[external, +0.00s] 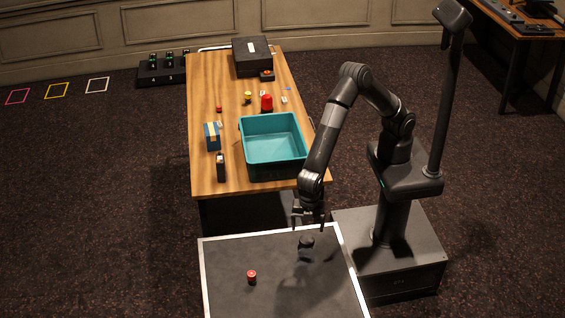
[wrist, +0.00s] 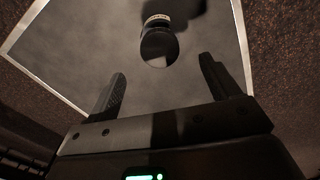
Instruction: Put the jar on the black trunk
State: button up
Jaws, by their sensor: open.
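A small dark jar-like thing (external: 306,241) stands on the large dark surface with the pale rim (external: 222,262). In the wrist view it shows a round black top (wrist: 158,48) and a pale label band. My gripper (external: 308,222) points down just above it, open and empty. In the wrist view the fingertips (wrist: 163,70) are spread, with the jar beyond them, slightly left of centre. A black box (external: 252,57), which may be the black trunk, lies at the far end of the wooden desk. I cannot tell for sure which dark thing is the trunk.
A small red cylinder (external: 252,277) stands on the rimmed surface, left of the jar. The wooden desk (external: 207,95) holds a teal bin (external: 273,165), a blue box (external: 212,137), a red item (external: 266,102) and several small things. Much of the rimmed surface is clear.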

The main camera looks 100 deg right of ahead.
jog(key=shift+r, duration=0.1)
jog(key=s+d+r+m+t, duration=0.1)
jog(key=s+d+r+m, duration=0.15)
jog(key=d+r, duration=0.8)
jog(key=s+d+r+m+t, duration=0.15)
jog(key=d+r+m, duration=0.25)
jog(key=d+r, duration=0.65)
jog(key=s+d+r+m+t, duration=0.3)
jog(key=s+d+r+m, duration=0.2)
jog(key=s+d, duration=1.2)
jog(key=s+m, duration=0.2)
jog(key=m, duration=0.1)
jog(key=shift+d+r, duration=0.15)
jog(key=shift+d, duration=0.15)
